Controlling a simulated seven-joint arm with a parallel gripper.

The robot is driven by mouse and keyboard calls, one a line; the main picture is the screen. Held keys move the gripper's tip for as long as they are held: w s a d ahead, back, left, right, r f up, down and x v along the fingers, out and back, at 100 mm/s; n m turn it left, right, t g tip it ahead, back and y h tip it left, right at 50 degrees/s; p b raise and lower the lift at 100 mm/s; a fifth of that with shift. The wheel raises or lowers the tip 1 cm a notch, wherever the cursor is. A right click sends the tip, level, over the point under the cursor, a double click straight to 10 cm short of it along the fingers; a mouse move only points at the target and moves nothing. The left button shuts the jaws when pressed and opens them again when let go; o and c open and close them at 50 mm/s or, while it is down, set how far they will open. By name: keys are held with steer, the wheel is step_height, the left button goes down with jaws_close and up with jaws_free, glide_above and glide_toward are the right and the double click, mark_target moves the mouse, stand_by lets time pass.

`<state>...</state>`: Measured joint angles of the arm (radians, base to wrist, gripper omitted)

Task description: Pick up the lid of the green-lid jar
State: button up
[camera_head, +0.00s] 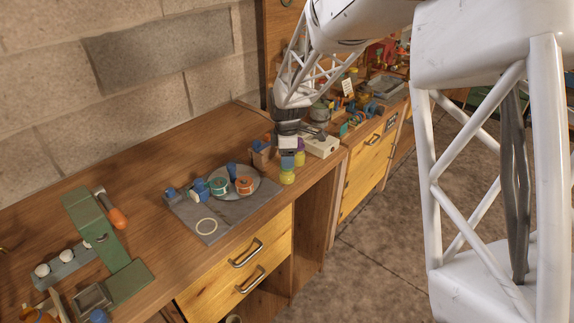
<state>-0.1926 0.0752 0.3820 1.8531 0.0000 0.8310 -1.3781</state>
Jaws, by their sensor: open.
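My gripper (288,143) hangs pointing down near the right end of the wooden bench, and its fingers are small and hard to make out. Just below it stands a small jar (287,177) with a yellow body and a blue-green top (288,163), which seems to be the green-lid jar. The gripper is over this top. I cannot tell whether the fingers touch it or reach around it. A second yellow jar (299,159) with a purple top stands close behind on the right.
A cream box (321,146) stands to the right of the jars. A wooden holder (262,155) with blue items is at left. A grey mat (185,213) carries tape rolls and a white ring. A green press (100,236) stands farther left. The bench's front edge is close to the jars.

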steer(key=shift+f, duration=0.75)
steer(key=c, duration=0.8)
